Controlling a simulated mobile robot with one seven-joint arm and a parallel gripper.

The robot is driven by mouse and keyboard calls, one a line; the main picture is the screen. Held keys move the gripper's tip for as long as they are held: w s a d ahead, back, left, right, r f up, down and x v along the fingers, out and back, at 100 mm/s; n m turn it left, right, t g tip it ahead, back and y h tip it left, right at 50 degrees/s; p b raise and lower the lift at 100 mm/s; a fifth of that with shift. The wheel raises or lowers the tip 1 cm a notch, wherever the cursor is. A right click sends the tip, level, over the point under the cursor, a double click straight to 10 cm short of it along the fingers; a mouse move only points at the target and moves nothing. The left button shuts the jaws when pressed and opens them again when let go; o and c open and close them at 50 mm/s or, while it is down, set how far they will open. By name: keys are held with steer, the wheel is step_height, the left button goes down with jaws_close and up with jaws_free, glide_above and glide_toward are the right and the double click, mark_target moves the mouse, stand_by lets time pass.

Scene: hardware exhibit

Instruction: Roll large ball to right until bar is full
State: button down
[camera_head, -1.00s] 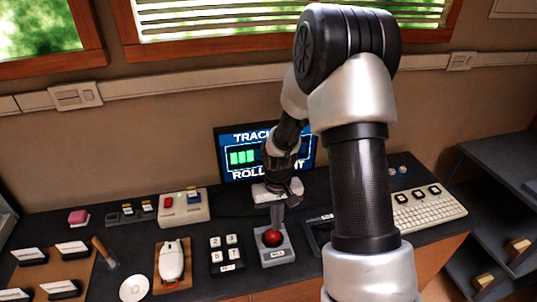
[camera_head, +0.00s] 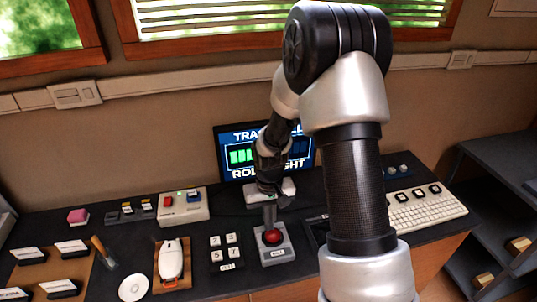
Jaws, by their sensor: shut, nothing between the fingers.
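The large red ball (camera_head: 271,237) sits in a grey trackball housing (camera_head: 277,255) at the middle of the dark table. My gripper (camera_head: 269,224) is shut and empty, pointing down, with its tips at or just above the top of the ball. I cannot tell whether they touch it. Behind it a screen (camera_head: 228,140) shows trackball text and a bar with green segments at its left. My arm hides the middle of the screen, so how far the bar is filled cannot be fully seen.
A number keypad (camera_head: 227,252) and a white mouse on a wooden pad (camera_head: 171,262) stand left of the trackball. A white keyboard (camera_head: 428,209) lies to the right, and my arm covers the space between.

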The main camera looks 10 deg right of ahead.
steer(key=shift+f+b, duration=0.55)
steer(key=shift+f, duration=0.15)
steer(key=shift+d, duration=1.1)
stand_by(0.7)
steer(key=shift+r+p, duration=0.3)
steer(key=shift+r, duration=0.45)
steer(key=shift+a, duration=0.1)
steer(key=shift+a, duration=1.05)
steer(key=shift+f+b, duration=0.75)
steer(key=shift+b, duration=0.05)
steer(key=shift+d, duration=1.15)
stand_by(0.4)
